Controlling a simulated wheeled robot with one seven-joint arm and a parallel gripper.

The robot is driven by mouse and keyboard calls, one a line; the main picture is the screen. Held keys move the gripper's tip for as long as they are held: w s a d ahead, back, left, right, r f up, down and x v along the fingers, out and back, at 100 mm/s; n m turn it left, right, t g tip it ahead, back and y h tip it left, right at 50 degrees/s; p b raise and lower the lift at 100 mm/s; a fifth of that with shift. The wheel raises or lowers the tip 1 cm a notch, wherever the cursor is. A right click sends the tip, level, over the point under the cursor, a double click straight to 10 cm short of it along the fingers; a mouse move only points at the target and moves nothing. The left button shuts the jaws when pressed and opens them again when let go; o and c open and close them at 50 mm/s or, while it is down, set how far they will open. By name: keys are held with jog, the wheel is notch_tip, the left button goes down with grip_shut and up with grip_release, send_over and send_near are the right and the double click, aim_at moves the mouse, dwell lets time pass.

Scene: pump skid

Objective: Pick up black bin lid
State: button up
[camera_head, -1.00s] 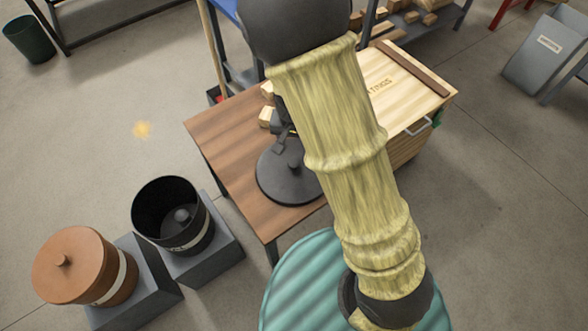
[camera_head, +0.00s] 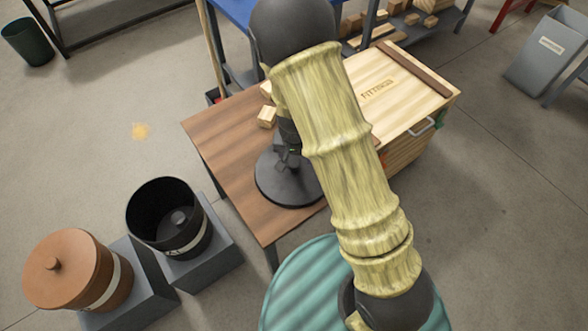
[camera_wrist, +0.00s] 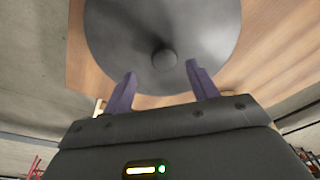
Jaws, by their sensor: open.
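The black bin lid (camera_head: 278,192) lies flat on the brown wooden table, a round dark disc partly hidden behind my arm. In the wrist view the lid (camera_wrist: 115,35) fills the upper middle, with its round knob (camera_wrist: 165,59) near the fingertips. My gripper (camera_wrist: 161,73) is open and empty, its two purple fingers on either side of the knob's line, with the knob at about tip level. Whether the fingers touch the knob cannot be told. In the head view my gripper (camera_head: 290,157) is over the lid, mostly hidden by my arm.
The open black bin (camera_head: 165,235) stands on a grey plinth at lower left, beside a lidded terracotta bin (camera_head: 85,290). The wooden table (camera_head: 225,140) also holds small wood blocks (camera_head: 266,117). A wooden fittings crate (camera_head: 415,100) adjoins it on the right.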

aim_at(294, 163)
jog(key=f, duration=0.1)
jog(key=f+b, duration=0.1)
jog(key=f, duration=0.3)
jog(key=shift+w+a+f, duration=0.1)
jog(key=shift+w+a, duration=0.15)
jog(key=shift+w, duration=0.15)
jog(key=c, duration=1.1)
